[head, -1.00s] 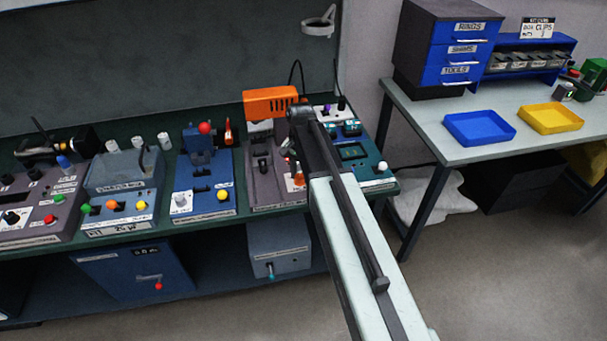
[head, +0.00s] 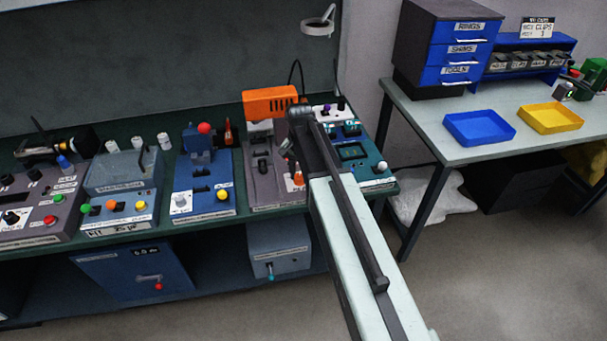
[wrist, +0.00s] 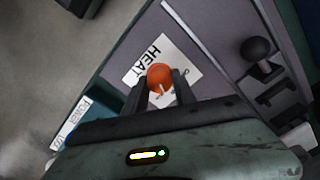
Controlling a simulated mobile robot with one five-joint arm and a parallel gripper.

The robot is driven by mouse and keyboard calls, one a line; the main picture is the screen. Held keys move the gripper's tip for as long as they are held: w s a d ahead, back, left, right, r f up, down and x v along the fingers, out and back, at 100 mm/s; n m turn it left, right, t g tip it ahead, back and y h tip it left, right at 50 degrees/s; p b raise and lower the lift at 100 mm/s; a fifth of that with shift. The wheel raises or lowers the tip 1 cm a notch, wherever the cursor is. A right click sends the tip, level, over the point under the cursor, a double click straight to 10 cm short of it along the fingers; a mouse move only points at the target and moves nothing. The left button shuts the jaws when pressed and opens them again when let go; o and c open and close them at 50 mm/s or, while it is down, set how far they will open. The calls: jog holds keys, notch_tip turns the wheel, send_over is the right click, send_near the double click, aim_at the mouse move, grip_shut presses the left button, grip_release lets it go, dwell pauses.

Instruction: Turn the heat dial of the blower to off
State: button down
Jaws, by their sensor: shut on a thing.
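The blower has a grey-purple panel (head: 262,190) and an orange housing (head: 270,101), standing on the bench in the head view. Its heat dial (wrist: 160,76) is an orange round knob with a pale pointer mark, seen in the wrist view beside a white label (wrist: 147,62) reading HEAT. My gripper (wrist: 161,88) is shut on the dial, one dark finger on each side of it. The small print around the dial is partly covered, so I cannot read which setting it points to. In the head view my arm hides part of the panel.
A dark ball-topped lever (wrist: 258,50) stands on the panel right of the dial in the wrist view. A teal unit (head: 372,172) is close on the right and a blue unit (head: 205,200) on the left. Floor is clear before the bench.

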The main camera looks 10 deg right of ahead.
aim_at(300, 176)
jog(key=shift+s+a, duration=0.1)
jog(key=shift+s, duration=0.05)
jog(key=c, duration=1)
grip_release()
jog(key=shift+r, duration=0.1)
notch_tip(300, 176, up, 8)
jog(key=p, duration=0.8)
jog(key=shift+f, duration=0.2)
